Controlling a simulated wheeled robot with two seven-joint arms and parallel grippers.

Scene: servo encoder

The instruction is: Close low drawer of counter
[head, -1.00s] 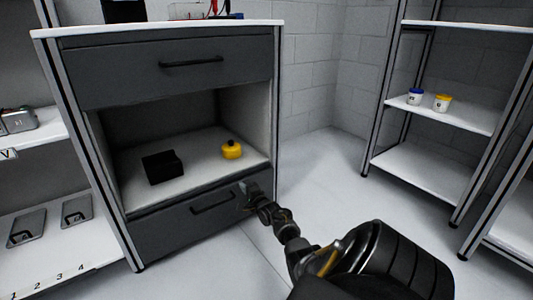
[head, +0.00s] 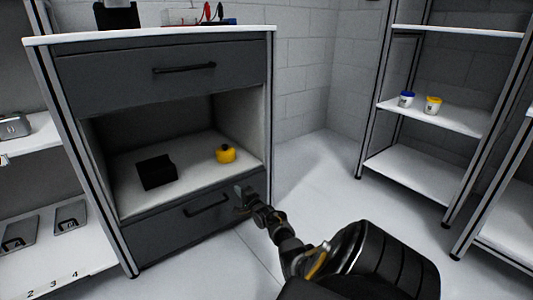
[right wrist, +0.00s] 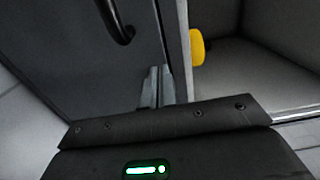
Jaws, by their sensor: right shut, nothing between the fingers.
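The counter (head: 48,60) stands at the left of the head view, with dark drawer fronts above and below an open compartment. The low drawer (head: 160,237) is at the bottom, and its front looks about flush with the counter frame. Its black bar handle (head: 206,205) also shows in the right wrist view (right wrist: 118,20). My right gripper (head: 241,196) is shut and empty, to the right of the handle. In the right wrist view its fingertips (right wrist: 156,86) are at the drawer front near its upper edge; contact is not clear. My left gripper is out of view.
The upper drawer (head: 165,72) looks shut. A black box (head: 157,171) and a yellow object (head: 225,154) stand in the open compartment. A shelf rack (head: 440,118) with two small jars stands at the right. The floor (head: 325,195) between is clear.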

